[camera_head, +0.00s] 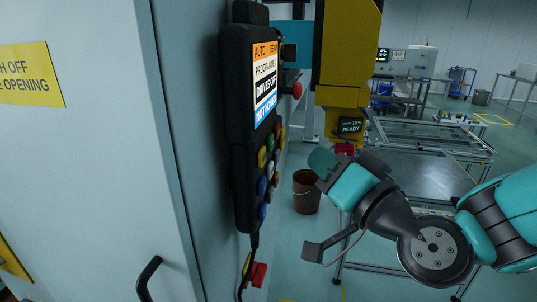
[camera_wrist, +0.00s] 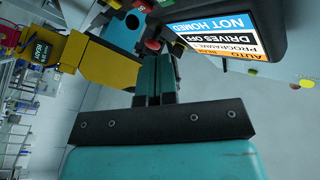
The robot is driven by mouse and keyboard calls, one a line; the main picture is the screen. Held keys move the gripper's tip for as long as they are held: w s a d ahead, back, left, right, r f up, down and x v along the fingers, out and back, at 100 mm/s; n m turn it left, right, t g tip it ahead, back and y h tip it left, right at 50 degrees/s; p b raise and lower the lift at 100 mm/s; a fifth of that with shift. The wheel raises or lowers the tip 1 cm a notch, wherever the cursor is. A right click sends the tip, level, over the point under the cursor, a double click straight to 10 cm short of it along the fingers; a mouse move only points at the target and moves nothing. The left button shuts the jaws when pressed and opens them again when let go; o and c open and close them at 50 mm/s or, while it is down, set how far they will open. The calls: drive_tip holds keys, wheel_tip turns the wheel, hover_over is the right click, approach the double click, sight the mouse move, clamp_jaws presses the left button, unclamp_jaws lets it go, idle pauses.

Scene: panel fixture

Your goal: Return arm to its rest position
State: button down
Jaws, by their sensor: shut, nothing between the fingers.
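My gripper (camera_head: 320,158) is teal and dark grey and hangs in front of the panel, right of the black control pendant (camera_head: 243,130). In the wrist view my gripper (camera_wrist: 156,72) shows its two fingers side by side, closed together and empty. The pendant also shows in the wrist view (camera_wrist: 262,75), at the upper right, close beyond the fingers. Its screen reads "NOT HOMED", "DRIVES OFF", "PROGRAMME" and "AUTO". My arm bends in from the right edge of the head view. The fingers look apart from the pendant.
A grey cabinet (camera_head: 100,150) with a black handle (camera_head: 148,277) fills the left. A yellow machine column (camera_head: 345,60) with a "READY" display stands behind my gripper. A brown bucket (camera_head: 306,195) is on the floor beside a metal-framed table (camera_head: 430,172).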

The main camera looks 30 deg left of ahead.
drive_tip(key=shift+d, duration=0.1)
drive_tip(key=s+d+f+n+g+h+b, duration=0.1)
drive_tip(key=s+d+f+g+h, duration=0.2)
drive_tip(key=d, duration=0.5)
drive_tip(key=s+d+f+n+g+h+b, duration=0.1)
drive_tip(key=s+d+f+g+h, duration=0.2)
drive_tip(key=s+d, duration=0.4)
drive_tip(key=s+d+f+g+h+b, duration=0.1)
drive_tip(key=s+d+f+g+h, duration=0.2)
drive_tip(key=d, duration=0.8)
drive_tip(key=s+g+h, duration=0.1)
drive_tip(key=s+h, duration=0.1)
drive_tip(key=h, duration=0.1)
drive_tip(key=shift+d+n, duration=0.2)
drive_tip(key=shift+n, duration=0.2)
drive_tip(key=shift+s, duration=0.1)
